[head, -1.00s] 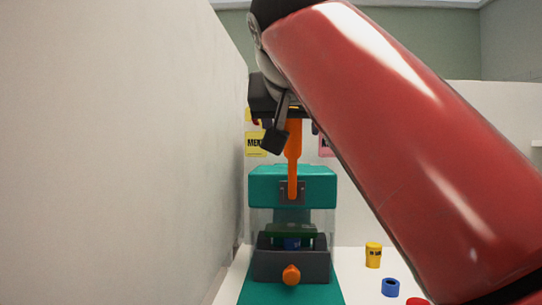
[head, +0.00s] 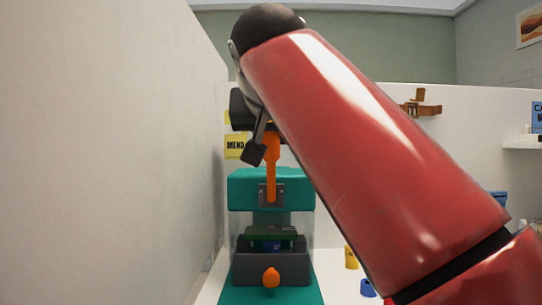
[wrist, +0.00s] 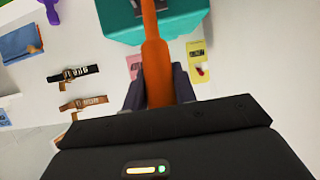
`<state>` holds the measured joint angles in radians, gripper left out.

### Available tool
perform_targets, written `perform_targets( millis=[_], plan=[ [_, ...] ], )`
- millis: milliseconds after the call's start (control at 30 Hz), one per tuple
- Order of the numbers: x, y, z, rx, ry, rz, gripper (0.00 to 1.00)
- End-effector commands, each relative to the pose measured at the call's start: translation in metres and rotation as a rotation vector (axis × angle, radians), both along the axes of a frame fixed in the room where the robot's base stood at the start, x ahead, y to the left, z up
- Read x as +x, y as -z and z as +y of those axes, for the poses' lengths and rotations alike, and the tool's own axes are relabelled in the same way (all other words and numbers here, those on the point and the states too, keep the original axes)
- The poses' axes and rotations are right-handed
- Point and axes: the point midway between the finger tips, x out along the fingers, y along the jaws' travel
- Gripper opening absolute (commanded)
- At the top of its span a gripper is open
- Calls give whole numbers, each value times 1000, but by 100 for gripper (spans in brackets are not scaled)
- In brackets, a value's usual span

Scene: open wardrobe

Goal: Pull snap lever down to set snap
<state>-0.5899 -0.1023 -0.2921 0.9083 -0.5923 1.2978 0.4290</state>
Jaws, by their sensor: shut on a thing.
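The orange snap lever (head: 271,165) stands upright from a grey bracket on the front of the teal machine head (head: 300,188). Its lower end is at the bracket and its upper part is in my gripper. In the wrist view the lever (wrist: 155,58) runs between the two dark fingers of my gripper (wrist: 158,88), which is shut on it. A dark finger (head: 253,152) shows left of the lever in the head view. My red arm hides the area to the right. Below the head is a dark grey base with an orange knob (head: 271,277) and a green plate (head: 271,233).
A plain wall (head: 110,150) stands close on the left. Yellow (head: 351,258) and blue (head: 368,288) small containers stand on the white surface to the right of the machine. A yellow sign (head: 235,147) hangs behind.

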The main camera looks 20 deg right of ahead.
Motion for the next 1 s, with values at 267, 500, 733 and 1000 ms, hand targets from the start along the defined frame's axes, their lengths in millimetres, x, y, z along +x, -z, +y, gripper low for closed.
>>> perform_targets(
  millis=[267, 500, 733, 1000],
  plan=[
    [0, 0, 0, 0, -1, 0, 11],
    [-3, 3, 1, 0, -1, 0, 11],
    [-16, 12, 5, 2, -1, 1, 11],
    [-18, 11, 6, 1, -1, 2, 11]
  ],
)
